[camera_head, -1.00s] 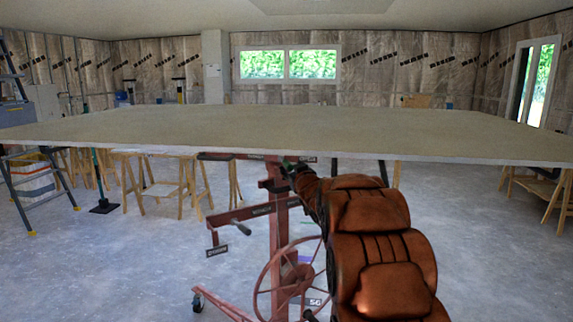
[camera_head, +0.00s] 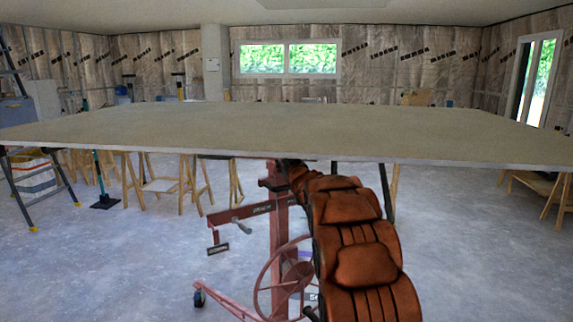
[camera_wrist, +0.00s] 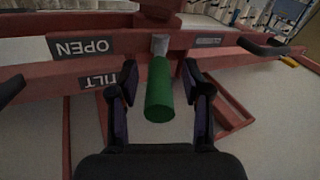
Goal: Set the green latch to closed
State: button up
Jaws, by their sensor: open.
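The green latch (camera_wrist: 159,92) shows in the wrist view as a green cylindrical handle on a grey stem. It sticks out from the red frame of the panel lift, below and right of the "OPEN" label (camera_wrist: 83,47). My gripper (camera_wrist: 165,88) is open, with one dark finger on each side of the green handle. I see gaps between the fingers and the handle, so it is not gripped. In the head view the red panel lift (camera_head: 283,228) stands under a large board (camera_head: 290,130). My arm hides the latch and my gripper there.
A "TILT" label (camera_wrist: 100,82) and a dark handle (camera_wrist: 272,47) are on the lift. A handwheel (camera_head: 290,280) is low on its mast. Trestles (camera_head: 160,185) and a stepladder (camera_head: 38,190) stand left. The floor between is mostly clear.

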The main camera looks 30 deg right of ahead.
grip_shut()
dwell(0.4)
